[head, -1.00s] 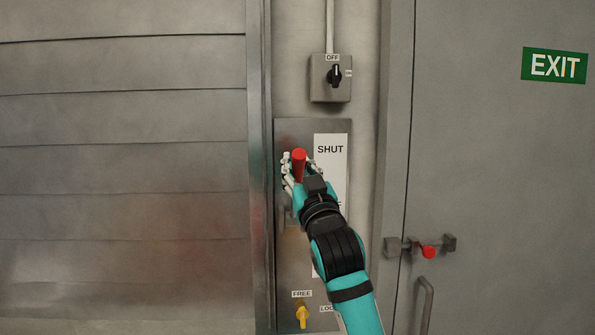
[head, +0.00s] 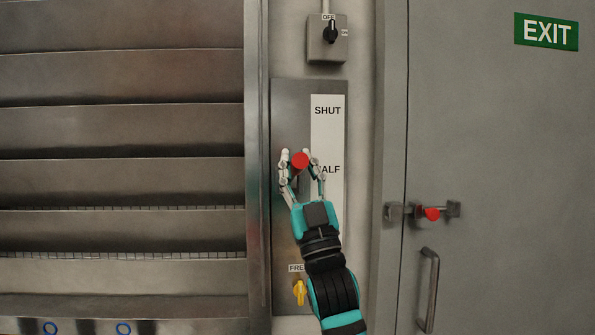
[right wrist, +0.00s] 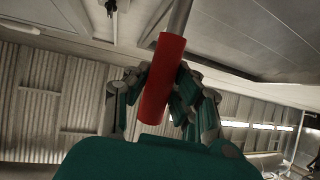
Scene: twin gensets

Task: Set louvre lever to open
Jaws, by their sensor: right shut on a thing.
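The louvre lever's red grip (head: 300,160) stands in front of a metal panel beside the HALF mark of a white scale (head: 327,135), whose top mark reads SHUT. The scale's lower part is hidden by my arm. My right gripper (head: 301,172) is shut around the red grip. In the right wrist view the red grip (right wrist: 163,80) lies between the fingers, with its metal shaft running up. My left gripper is out of view.
A yellow catch (head: 299,291) marked FREE sits low on the panel. A switch box (head: 328,38) marked OFF is above. At right are a grey door with a red-knobbed bolt (head: 432,213), a handle (head: 429,290) and an EXIT sign (head: 546,31).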

